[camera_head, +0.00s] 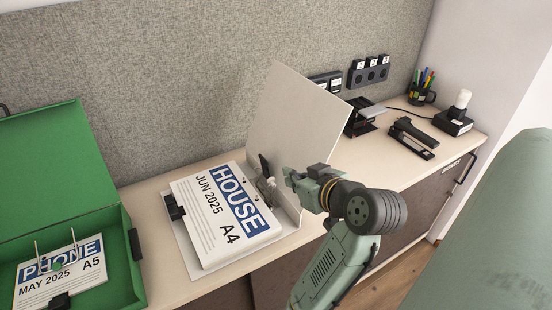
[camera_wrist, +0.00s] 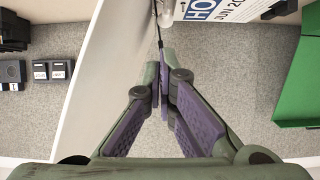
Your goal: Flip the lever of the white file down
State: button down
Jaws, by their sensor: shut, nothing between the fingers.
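The white file (camera_head: 290,115) lies open on the desk with its cover standing up. It holds a stack of paper (camera_head: 222,215) headed HOUSE, JUN 2025, A4. Its lever (camera_head: 264,166) has a dark handle and stands raised beside the ring mechanism. In the wrist view the lever (camera_wrist: 158,38) is a thin dark bar just beyond my fingertips. My gripper (camera_head: 289,176) is just right of the lever, near the cover's base. In the wrist view my gripper (camera_wrist: 164,80) has its fingers together and empty. I cannot tell whether they touch the lever.
An open green file (camera_head: 60,150) with PHONE, A5 paper stands at the left. Behind the white cover are a hole punch (camera_head: 362,116), a stapler (camera_head: 412,138), a pen cup (camera_head: 422,92) and a dark device with a white top (camera_head: 455,118). The front right desktop is clear.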

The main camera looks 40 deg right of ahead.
jog(key=b+x, duration=0.1)
jog(key=x, duration=0.8)
jog(key=shift+w, duration=0.2)
jog(key=shift+w+d+f, duration=0.1)
jog(key=shift+w+f, duration=0.1)
jog(key=shift+w, duration=0.05)
jog(key=shift+b, duration=0.35)
jog(key=shift+s+f+t+b, duration=0.15)
jog(key=shift+t+b, duration=0.15)
jog(key=shift+b, duration=0.15)
